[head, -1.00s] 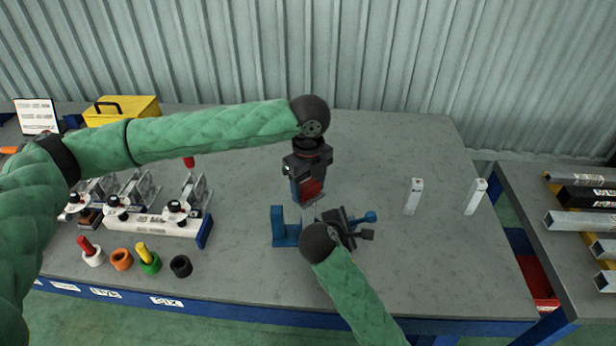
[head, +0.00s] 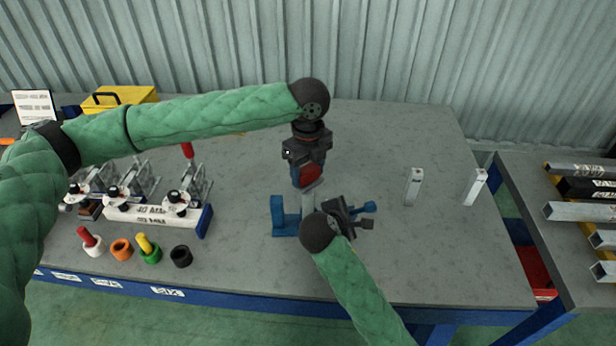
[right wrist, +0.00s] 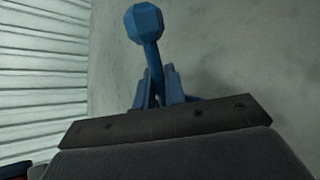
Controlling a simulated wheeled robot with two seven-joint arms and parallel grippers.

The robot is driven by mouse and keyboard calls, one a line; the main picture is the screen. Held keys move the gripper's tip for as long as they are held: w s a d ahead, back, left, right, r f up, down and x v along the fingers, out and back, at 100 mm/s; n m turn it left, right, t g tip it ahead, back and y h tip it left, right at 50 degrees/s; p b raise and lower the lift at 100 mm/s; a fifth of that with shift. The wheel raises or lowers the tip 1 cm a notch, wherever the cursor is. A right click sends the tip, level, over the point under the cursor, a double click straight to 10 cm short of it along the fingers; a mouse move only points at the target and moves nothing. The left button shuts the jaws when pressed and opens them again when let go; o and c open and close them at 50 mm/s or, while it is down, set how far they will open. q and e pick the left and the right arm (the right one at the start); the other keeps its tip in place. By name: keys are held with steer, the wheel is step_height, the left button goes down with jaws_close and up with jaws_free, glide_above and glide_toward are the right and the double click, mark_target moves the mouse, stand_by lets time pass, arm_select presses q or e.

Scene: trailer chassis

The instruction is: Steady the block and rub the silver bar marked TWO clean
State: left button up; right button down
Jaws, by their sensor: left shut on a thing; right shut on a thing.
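A blue block (head: 278,214) stands on the table, with an upright silver bar (head: 307,201) at its right side. I cannot read any marking on this bar. My left gripper (head: 307,168) is shut on a red pad (head: 311,174) directly above the bar; the pad hides the bar's top, and I cannot tell if they touch. My right gripper (head: 346,212) is shut at the block's right side, and hides much of what it grips.
Two more upright silver bars (head: 414,186) (head: 475,188) stand to the right. Clamps on a white-fronted fixture (head: 150,213) are at left, with coloured rings (head: 122,249) before them. A yellow box (head: 120,103) sits behind. A rack of metal tubes (head: 580,212) is far right.

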arm_select(q)
steer(key=shift+r, duration=3.6)
arm_select(e)
steer(key=c, duration=0.8)
jaws_free()
steer(key=shift+o, duration=0.2)
